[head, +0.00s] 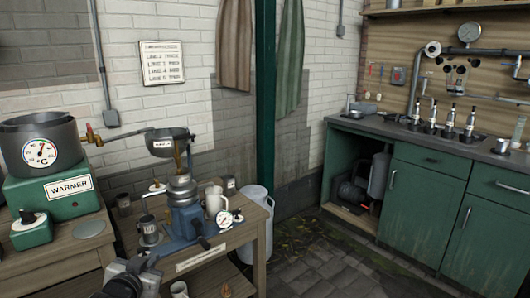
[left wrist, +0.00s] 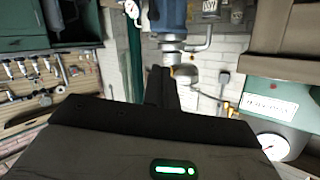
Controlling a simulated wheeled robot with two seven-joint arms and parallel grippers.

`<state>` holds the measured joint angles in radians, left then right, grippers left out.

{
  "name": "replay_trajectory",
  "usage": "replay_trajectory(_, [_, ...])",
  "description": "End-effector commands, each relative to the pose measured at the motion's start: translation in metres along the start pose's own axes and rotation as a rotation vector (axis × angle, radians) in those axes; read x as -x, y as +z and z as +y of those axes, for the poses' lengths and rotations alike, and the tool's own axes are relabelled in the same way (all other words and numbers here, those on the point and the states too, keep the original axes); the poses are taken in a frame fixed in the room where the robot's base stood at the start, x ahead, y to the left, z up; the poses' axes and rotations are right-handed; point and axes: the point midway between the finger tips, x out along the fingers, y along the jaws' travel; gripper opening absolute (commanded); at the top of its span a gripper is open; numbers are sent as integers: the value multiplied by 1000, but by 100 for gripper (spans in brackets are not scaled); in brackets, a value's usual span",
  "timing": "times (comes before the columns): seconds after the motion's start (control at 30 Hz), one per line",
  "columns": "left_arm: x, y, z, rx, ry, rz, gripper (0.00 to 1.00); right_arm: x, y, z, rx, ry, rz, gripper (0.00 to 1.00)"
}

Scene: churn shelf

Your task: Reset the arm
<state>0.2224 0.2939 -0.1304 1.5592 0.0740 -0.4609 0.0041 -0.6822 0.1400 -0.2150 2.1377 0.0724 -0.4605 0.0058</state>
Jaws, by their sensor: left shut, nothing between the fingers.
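My left gripper (head: 145,266) shows at the bottom left of the head view, in front of the wooden bench. In the left wrist view its dark fingers (left wrist: 162,85) are together with nothing between them. The gripper touches nothing that I can make out. The blue machine (head: 187,222) on the bench stands just beyond it, with a funnel bowl (head: 170,143) above and a white-faced gauge (head: 225,219) at its front. My right gripper is in neither view.
A green warmer (head: 65,193) with a pot and dial (head: 39,152) stands on the left table. Green cabinets (head: 425,200) line the right. The floor (head: 330,265) between is open.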

Motion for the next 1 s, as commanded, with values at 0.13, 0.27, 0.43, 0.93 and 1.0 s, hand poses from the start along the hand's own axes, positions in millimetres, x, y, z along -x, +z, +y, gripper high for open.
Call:
replay_trajectory(0.13, [55, 63, 64, 36, 101, -78, 0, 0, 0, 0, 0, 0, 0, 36])
replay_trajectory(0.27, [123, 109, 118, 94, 189, -154, 0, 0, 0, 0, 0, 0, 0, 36])
replay_trajectory(0.43, [206, 137, 162, 182, 263, -238, 0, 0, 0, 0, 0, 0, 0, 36])
replay_trajectory(0.93, [256, 143, 181, 243, 294, -290, 0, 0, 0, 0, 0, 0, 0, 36])
replay_trajectory(1.0, [256, 144, 181, 243, 293, -290, 0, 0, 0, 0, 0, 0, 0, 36])
